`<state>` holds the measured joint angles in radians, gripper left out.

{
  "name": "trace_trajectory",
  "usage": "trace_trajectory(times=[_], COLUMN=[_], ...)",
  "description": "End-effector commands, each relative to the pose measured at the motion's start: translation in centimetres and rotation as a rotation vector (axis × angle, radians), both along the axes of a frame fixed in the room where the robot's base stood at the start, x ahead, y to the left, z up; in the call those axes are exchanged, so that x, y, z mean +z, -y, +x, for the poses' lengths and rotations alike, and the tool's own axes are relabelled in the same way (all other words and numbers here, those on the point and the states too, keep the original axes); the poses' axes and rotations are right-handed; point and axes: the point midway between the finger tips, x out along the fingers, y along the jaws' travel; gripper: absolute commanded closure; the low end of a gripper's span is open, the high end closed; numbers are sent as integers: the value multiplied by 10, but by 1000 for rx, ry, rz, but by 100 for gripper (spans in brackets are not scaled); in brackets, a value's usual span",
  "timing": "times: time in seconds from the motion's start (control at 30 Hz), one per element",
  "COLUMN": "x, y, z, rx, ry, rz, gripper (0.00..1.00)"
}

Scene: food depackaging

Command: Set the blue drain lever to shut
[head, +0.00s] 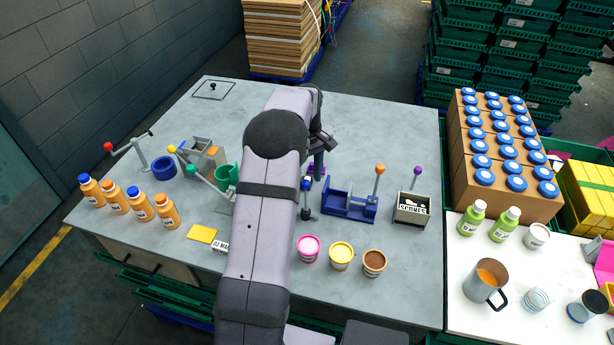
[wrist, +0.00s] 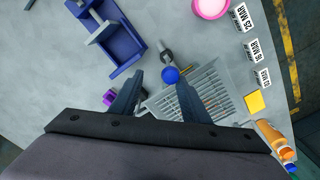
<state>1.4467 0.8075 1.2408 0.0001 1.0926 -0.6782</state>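The blue drain lever has a round blue knob (wrist: 170,75) on a dark shaft, in the wrist view beside a grey slatted drain grate (wrist: 200,100). In the head view the blue knob (head: 306,184) shows just right of my arm; the grate is mostly hidden behind it. My gripper (wrist: 157,78) is open and empty, its two dark fingers spread. The knob shows between the fingertips, nearer the right one; I cannot tell whether they touch. In the head view my gripper is largely hidden by my arm.
A blue fixture (head: 348,205) with an orange-knobbed lever stands to the right, and a purple piece (wrist: 109,97) lies by the left finger. Pink (head: 308,248), yellow and brown tubs stand in front. Orange bottles (head: 115,197) stand at the left. The back of the table is mostly clear.

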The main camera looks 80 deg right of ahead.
Motion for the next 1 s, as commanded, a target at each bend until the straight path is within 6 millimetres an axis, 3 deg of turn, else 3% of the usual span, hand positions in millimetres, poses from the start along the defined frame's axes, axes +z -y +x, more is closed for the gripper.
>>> trace_trajectory(times=[0.33,0.8,1.0], x=[9,65,74], y=[2,1,0], z=[-1,1,1], rx=[0,0,0], ry=[-1,-1,-1], rz=[-6,-4,-1], gripper=[60,60,60])
